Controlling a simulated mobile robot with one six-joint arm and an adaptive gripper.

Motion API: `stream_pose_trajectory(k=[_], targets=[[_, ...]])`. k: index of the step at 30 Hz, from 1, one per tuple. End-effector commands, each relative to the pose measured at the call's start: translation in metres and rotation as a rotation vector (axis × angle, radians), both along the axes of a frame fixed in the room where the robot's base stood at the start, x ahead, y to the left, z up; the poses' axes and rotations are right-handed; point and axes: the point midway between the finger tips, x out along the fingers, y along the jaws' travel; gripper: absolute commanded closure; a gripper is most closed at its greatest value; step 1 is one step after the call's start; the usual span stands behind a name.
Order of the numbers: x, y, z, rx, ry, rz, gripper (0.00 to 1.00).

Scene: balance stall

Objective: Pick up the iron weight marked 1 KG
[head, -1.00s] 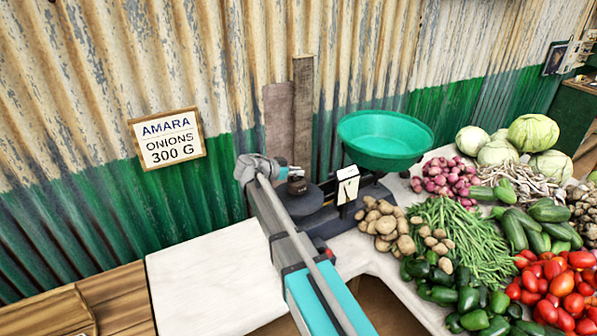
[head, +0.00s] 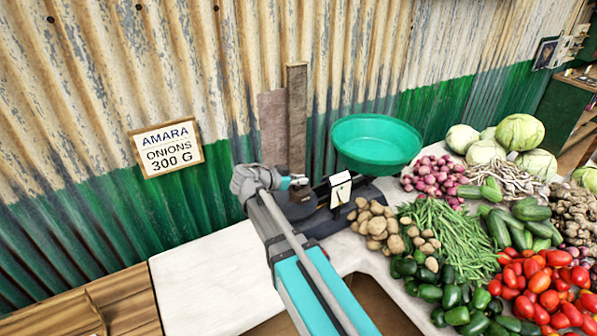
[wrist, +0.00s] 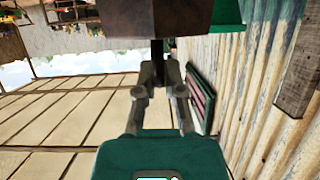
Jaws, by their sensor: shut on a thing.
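A small dark iron weight (head: 300,194) shows at the end of my arm in the head view, over the dark round plate of the scale (head: 292,209). In the wrist view a dark brown block, the weight (wrist: 150,18), fills the top middle. My gripper (wrist: 158,72) is shut on its narrow dark upper part. I cannot read any marking on the weight. I cannot tell whether its base touches the plate. In the head view my gripper (head: 297,181) is small and partly hidden by my own arm.
The scale's green pan (head: 376,138) is empty, right of the plate. A white card (head: 340,189) stands on the scale's front. Potatoes (head: 377,224), onions (head: 437,178) and other vegetables crowd the right. The white counter (head: 205,280) at left is clear. A corrugated wall stands behind.

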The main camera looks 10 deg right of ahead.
Motion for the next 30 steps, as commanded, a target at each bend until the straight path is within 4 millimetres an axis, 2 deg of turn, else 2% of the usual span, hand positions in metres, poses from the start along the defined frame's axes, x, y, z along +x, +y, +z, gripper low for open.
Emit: stream_pose_trajectory(k=[3,9,30], targets=[[-0.012,-0.001,0.007,-0.003,-0.001,0.0,1.0],[-0.019,-0.001,0.01,-0.003,-0.001,-0.001,1.0],[-0.02,-0.001,0.01,-0.003,-0.001,-0.001,1.0]])
